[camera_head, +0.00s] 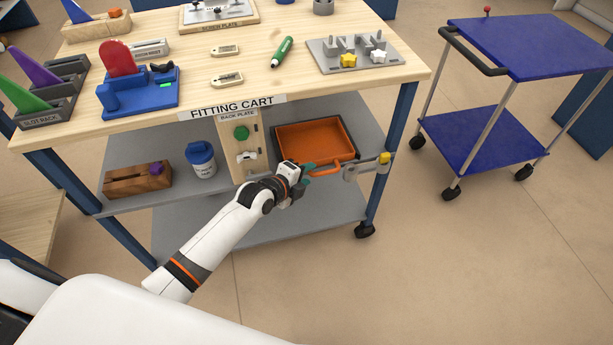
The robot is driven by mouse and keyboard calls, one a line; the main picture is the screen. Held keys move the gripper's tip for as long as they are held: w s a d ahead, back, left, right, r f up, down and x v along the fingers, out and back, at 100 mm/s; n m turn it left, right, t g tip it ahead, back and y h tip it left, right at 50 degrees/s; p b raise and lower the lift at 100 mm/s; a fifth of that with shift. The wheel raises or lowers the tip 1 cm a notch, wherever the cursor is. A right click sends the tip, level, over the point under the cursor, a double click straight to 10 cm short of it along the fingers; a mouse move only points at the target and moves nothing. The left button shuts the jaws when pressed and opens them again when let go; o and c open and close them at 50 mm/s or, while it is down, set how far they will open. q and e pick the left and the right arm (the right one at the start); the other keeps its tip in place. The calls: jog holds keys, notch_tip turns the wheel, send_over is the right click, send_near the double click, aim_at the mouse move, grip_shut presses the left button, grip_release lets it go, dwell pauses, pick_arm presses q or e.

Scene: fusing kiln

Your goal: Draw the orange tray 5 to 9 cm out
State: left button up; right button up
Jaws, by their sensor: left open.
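The orange tray (312,136) sits on the grey middle shelf of the fitting cart, in a dark surround. My left gripper (308,171) is open at the front left of the tray, by the left end of the handle. I cannot tell whether its fingers touch the handle or are around it. The gripper hides the tray's front left corner. My right gripper is not in view.
A metal bracket with a yellow knob (384,158) is at the cart's right front leg, close to the handle. A back plate (240,160) stands left of the tray, then a white-and-blue jar (201,162) and a wooden block (130,180). The floor in front is clear.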

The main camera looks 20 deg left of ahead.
pick_arm(q)
jog(key=shift+w+d+f, duration=0.15)
jog(key=shift+w+f, duration=0.05)
jog(key=shift+w, duration=0.2)
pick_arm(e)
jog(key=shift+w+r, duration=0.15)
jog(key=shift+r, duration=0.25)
pick_arm(q)
grip_shut()
